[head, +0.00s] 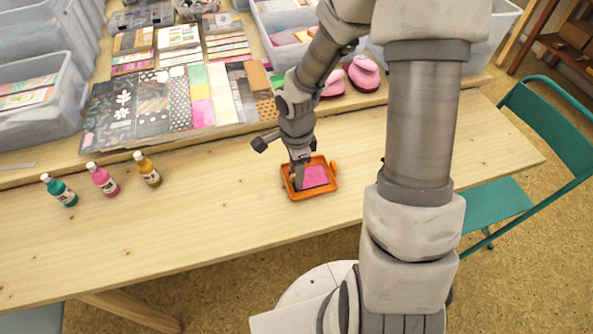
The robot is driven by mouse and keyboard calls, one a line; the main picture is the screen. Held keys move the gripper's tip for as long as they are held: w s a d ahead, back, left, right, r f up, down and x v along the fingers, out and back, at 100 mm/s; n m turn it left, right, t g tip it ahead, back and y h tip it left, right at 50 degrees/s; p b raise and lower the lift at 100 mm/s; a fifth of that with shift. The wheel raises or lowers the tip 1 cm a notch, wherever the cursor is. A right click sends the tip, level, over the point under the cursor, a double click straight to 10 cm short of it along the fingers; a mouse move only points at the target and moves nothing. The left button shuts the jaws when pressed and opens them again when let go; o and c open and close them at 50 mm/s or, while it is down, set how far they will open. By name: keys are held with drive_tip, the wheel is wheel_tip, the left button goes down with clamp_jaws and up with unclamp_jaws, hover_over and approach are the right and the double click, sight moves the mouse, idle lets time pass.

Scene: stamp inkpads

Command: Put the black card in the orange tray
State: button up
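The small orange tray (292,194) stands on the wooden table in the head view. A bright pink patch (318,176) shows inside it, with a dark area around it; I cannot tell whether that dark area is the black card. My gripper (298,184) points down over the left part of the tray, with its fingertips inside or just above the rim. The arm hides part of the tray's back left side. The fingers are too small to tell whether they are open or shut, or whether they hold anything.
Patterned papers (150,105) lie on the raised back shelf, by clear plastic bins (35,105). A green chair (500,200) stands at the right. The table between bottles and tray is clear.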

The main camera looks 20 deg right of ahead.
wheel_tip(320, 180, up, 12)
drive_tip(key=p, duration=0.4)
drive_tip(key=shift+r, duration=0.2)
idle(0.4)
drive_tip(key=s+r+n+t+p, duration=0.2)
drive_tip(key=r+n, duration=0.4)
drive_tip(key=r, duration=0.3)
drive_tip(key=s+r+n+t+p, duration=0.1)
drive_tip(key=s+r+n+p, duration=0.3)
drive_tip(key=r, duration=0.5)
drive_tip(key=s+r+n+t+p, duration=0.2)
drive_tip(key=s+r+n+p, duration=0.1)
drive_tip(key=s+r+n, duration=0.5)
drive_tip(key=shift+r+t, duration=0.3)
drive_tip(key=shift+r, duration=0.8)
